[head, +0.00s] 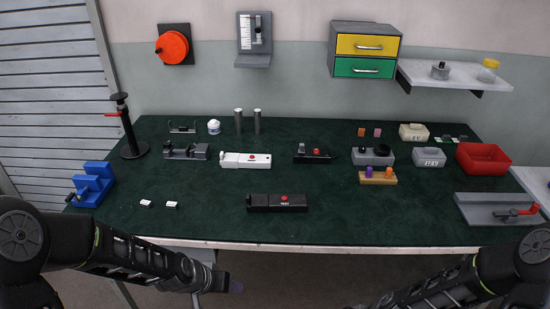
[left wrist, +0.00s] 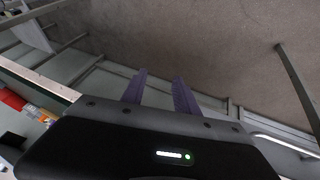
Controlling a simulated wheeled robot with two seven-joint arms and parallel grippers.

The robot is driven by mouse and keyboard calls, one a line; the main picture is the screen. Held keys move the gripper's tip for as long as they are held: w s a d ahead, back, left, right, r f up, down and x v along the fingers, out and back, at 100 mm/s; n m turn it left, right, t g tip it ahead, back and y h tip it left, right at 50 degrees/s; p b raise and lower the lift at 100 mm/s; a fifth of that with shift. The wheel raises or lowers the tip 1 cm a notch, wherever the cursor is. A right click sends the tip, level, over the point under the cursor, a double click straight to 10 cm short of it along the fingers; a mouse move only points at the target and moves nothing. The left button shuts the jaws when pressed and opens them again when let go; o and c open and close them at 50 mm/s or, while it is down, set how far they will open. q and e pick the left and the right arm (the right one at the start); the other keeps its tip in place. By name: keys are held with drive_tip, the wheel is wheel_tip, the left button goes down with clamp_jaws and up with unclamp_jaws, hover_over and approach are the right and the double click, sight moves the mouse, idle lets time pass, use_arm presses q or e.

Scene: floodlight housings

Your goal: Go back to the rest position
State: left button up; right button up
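My left gripper (head: 232,287) is in front of the table's front edge, below the tabletop, and holds nothing. In the left wrist view its two purple fingers (left wrist: 158,92) stand apart with only floor and table legs behind them. My right arm comes in from the right along the lower edge of the head view. Its gripper is outside the picture. The green-topped table (head: 330,225) lies beyond both arms, and neither arm touches anything on it.
A black test box (head: 277,203) lies near the table's front middle. A blue stepped block (head: 92,184) is at left, a red bin (head: 483,158) and a grey clamp tray (head: 490,209) at right. Drawers (head: 364,50) and a shelf (head: 455,75) are on the back wall.

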use_arm(q)
drive_tip(key=s+d+f+n+g, duration=0.1)
drive_tip(key=s+d+f+g, duration=0.1)
drive_tip(key=s+f, duration=0.5)
drive_tip(key=s+d+f+n+g, duration=0.2)
drive_tip(key=s+f, duration=0.6)
drive_tip(key=s, duration=0.6)
drive_tip(key=shift+s+d+f, duration=0.15)
drive_tip(key=shift+d+f, duration=0.05)
drive_tip(key=shift+d, duration=0.35)
use_arm(e)
drive_tip(key=s+a+f+g, duration=0.1)
drive_tip(key=s+a+f, duration=0.4)
drive_tip(key=s+a, duration=0.4)
drive_tip(key=s, duration=0.4)
drive_tip(key=shift+s+a+n+g, duration=0.15)
drive_tip(key=shift+s+n+g, duration=0.05)
drive_tip(key=shift+n+g, duration=0.2)
